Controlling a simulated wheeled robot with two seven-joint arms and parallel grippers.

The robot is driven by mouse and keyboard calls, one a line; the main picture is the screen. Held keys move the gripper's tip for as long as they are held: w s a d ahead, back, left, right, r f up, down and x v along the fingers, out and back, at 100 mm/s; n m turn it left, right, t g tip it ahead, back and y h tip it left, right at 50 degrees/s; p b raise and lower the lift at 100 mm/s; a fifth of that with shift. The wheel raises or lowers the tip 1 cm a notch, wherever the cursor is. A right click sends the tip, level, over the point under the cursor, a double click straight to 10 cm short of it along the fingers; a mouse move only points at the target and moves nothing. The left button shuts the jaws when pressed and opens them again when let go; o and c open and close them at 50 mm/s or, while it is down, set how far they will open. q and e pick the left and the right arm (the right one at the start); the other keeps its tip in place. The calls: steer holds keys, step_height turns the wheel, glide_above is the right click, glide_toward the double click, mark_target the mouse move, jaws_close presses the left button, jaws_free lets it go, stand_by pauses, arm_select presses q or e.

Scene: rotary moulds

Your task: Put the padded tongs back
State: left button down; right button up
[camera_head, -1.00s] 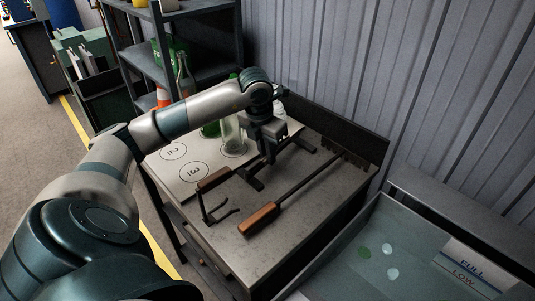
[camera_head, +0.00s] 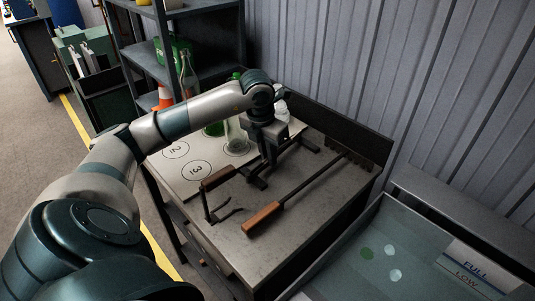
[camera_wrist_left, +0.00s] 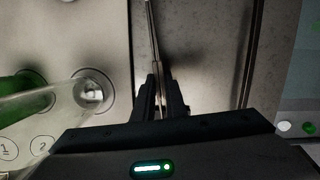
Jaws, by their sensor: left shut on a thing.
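My left gripper (camera_head: 269,158) is low over the middle of the table. Its fingers (camera_wrist_left: 160,98) are shut on a thin metal shaft (camera_wrist_left: 152,35), which I take to be the padded tongs. In the head view this tool lies in line with a brown wooden handle (camera_head: 218,178) at the near left; the gripper hides its middle. Dark rest bars (camera_head: 256,182) sit below it. I cannot tell whether the tool touches them. The pads are not clear to see. My right gripper is out of view.
A second wooden-handled tool (camera_head: 262,218) lies to the right, its toothed head towards the back wall. A dark forked piece (camera_head: 217,214) is at the near left. Bottles stand behind on a numbered board (camera_head: 185,186). A tank (camera_head: 345,270) is at the lower right.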

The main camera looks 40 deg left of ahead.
arm_select(q)
steer(key=shift+f, duration=0.65)
steer(key=c, duration=1.3)
jaws_free()
steer(key=shift+s+a, duration=0.1)
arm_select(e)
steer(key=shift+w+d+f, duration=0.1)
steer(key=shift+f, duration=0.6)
arm_select(q)
steer(key=shift+o, duration=0.2)
steer(key=shift+d+r, duration=0.1)
steer(key=shift+d, duration=0.25)
steer(key=r+b, duration=0.1)
steer(key=r, duration=0.2)
steer(key=shift+w+r, duration=0.1)
steer(key=shift+w, duration=0.1)
steer(key=s+r, duration=0.3)
steer(key=r, duration=1.2)
steer(key=shift+s+a+b, duration=0.3)
steer(key=shift+s+b, duration=0.1)
steer(key=shift+b, duration=0.05)
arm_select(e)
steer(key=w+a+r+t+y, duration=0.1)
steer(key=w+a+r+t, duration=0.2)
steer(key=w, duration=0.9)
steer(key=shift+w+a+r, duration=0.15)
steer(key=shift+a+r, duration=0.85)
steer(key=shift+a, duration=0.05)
